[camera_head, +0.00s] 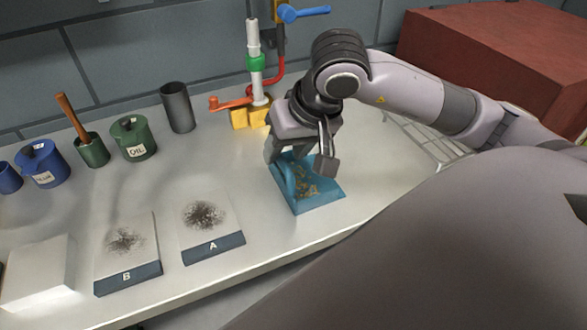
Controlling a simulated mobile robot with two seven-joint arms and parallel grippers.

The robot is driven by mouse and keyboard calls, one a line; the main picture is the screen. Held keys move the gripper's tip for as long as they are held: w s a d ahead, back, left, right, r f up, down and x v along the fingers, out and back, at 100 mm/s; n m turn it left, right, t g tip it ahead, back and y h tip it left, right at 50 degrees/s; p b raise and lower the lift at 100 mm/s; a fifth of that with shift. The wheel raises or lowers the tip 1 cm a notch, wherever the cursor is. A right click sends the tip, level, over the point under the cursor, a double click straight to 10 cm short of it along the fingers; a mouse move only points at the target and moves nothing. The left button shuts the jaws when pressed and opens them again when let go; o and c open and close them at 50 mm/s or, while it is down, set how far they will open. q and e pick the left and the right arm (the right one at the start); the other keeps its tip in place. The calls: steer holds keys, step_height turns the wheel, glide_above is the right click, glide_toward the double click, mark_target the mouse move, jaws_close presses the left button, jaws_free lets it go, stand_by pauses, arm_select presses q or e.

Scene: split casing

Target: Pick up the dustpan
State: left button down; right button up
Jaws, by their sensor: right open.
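The blue dustpan (322,196) lies on the light workbench, right of the middle of the head view, with some brownish debris on its pan. My right gripper (302,168) is right above its back part, fingers pointing down. The fingers are apart, one at the dustpan's left back side and one over its right side. My left gripper is out of the picture.
Dirty plates marked A (212,218) and B (126,246) lie left of the dustpan. An OIL can (133,138), a dark cylinder (178,107) and a pipe with valves (255,65) stand behind. A wire rack (425,140) and red box (495,60) are at right.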

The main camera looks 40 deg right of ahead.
mark_target(281, 157)
steer(key=shift+x, duration=1.9)
steer(key=shift+r, duration=0.1)
jaws_close()
